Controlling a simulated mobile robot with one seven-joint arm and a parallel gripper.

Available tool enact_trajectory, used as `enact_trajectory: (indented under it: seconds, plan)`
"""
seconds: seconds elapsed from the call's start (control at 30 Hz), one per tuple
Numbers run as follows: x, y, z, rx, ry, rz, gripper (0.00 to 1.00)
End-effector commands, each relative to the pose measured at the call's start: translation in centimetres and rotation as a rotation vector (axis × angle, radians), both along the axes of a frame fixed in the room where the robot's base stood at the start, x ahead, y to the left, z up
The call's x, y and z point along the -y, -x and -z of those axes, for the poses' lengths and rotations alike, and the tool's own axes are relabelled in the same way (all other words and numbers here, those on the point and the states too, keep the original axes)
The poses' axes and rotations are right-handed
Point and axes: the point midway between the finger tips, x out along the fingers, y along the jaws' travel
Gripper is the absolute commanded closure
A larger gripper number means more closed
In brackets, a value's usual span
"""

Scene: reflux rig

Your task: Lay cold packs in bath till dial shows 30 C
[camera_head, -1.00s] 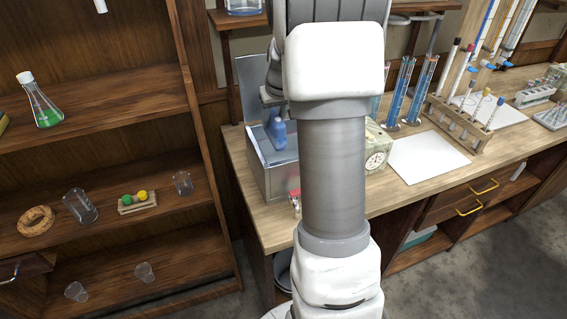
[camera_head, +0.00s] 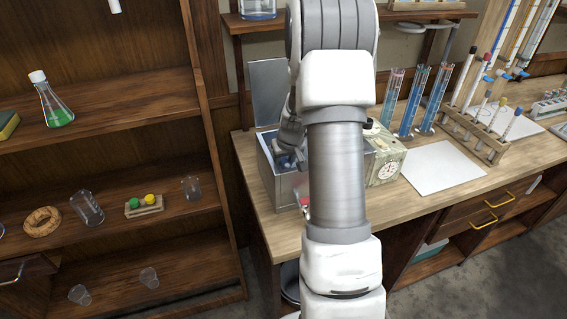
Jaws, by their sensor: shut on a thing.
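The bath is an open metal box (camera_head: 287,190) on the left end of the bench, with its lid (camera_head: 268,92) raised at the back. My gripper (camera_head: 291,150) reaches down into the bath's opening. It is shut on a blue cold pack (camera_head: 285,161), which is now low in the opening and mostly hidden by the gripper and the bath's wall. I cannot tell whether the pack touches the bottom. A beige box with a round dial (camera_head: 387,172) stands right of the bath; its reading is too small to make out. My arm hides the space between them.
A white sheet (camera_head: 440,168) lies on the bench right of the dial box. Blue-filled cylinders (camera_head: 413,100) and a wooden tube rack (camera_head: 476,132) stand behind and beside it. A shelf unit with glassware (camera_head: 88,208) is on the left.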

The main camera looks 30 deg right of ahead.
Motion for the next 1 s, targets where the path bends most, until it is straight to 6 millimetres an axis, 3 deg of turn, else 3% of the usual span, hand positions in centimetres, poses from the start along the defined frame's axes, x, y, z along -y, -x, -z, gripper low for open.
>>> enact_trajectory:
  seconds: [0.3,0.33,0.4,0.77,1.0]
  plan:
    - [0.0,-0.1,0.3,0.003,0.002,0.000,1.00]
    - [0.0,0.0,0.2,0.001,0.000,0.000,0.57]
    - [0.0,0.0,0.2,0.001,0.000,0.001,0.48]
    - [0.0,0.0,-0.2,0.000,0.000,0.001,0.48]
    - [-0.2,1.1,-3.1,0.004,0.001,0.002,0.48]
